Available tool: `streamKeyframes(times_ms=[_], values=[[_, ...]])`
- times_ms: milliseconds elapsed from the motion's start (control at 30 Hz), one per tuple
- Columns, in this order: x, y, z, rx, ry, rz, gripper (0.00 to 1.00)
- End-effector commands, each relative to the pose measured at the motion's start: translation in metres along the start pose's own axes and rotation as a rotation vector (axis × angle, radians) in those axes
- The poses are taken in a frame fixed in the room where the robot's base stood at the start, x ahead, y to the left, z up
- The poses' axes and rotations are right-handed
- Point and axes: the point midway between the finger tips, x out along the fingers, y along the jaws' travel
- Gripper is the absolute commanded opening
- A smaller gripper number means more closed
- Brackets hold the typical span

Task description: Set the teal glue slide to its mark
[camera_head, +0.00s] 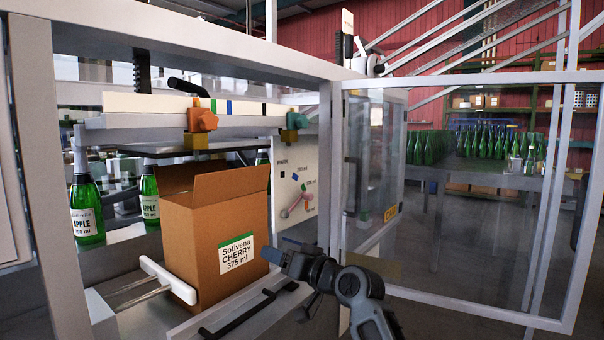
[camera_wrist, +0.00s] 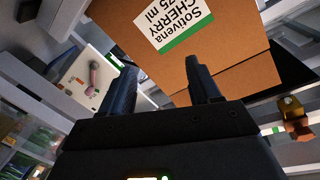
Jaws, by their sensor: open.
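The teal glue slide (camera_head: 296,121) sits at the right end of the white rail (camera_head: 150,122) in the head view, with a yellow-brown block below it. The scale strip (camera_head: 150,104) above the rail bears green, blue and black marks left of the teal slide; which one is its mark I cannot tell. My gripper (camera_head: 273,251) is open and empty, low in front of the carton's right side, below and apart from the teal slide. Its two spread fingers (camera_wrist: 162,90) show in the wrist view. I cannot make out the teal slide there.
An orange slide (camera_head: 202,120) sits left on the same rail. An open carton (camera_head: 205,225) labelled Sotivena CHERRY 375 ml stands below the rail. A panel with a pink lever (camera_head: 298,204) is behind it. A clear framed door (camera_head: 455,190) stands at the right. Green bottles (camera_head: 86,205) stand left.

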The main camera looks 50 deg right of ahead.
Motion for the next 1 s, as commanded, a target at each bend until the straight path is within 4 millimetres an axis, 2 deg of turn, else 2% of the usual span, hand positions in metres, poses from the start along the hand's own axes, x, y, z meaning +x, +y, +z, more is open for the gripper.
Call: streamKeyframes(times_ms=[33,300,500,600,700,800,1000], values=[[0.006,0.004,-0.025,-0.008,0.012,-0.009,0.62],[0.02,0.012,-0.145,-0.05,0.025,-0.072,0.62],[0.011,0.01,-0.235,-0.106,0.024,-0.114,0.62],[0.003,0.007,-0.273,-0.136,0.018,-0.131,0.62],[-0.005,0.003,-0.302,-0.162,0.012,-0.143,0.62],[-0.011,-0.001,-0.32,-0.179,0.006,-0.151,0.62],[-0.009,-0.004,-0.331,-0.189,0.001,-0.157,0.62]])
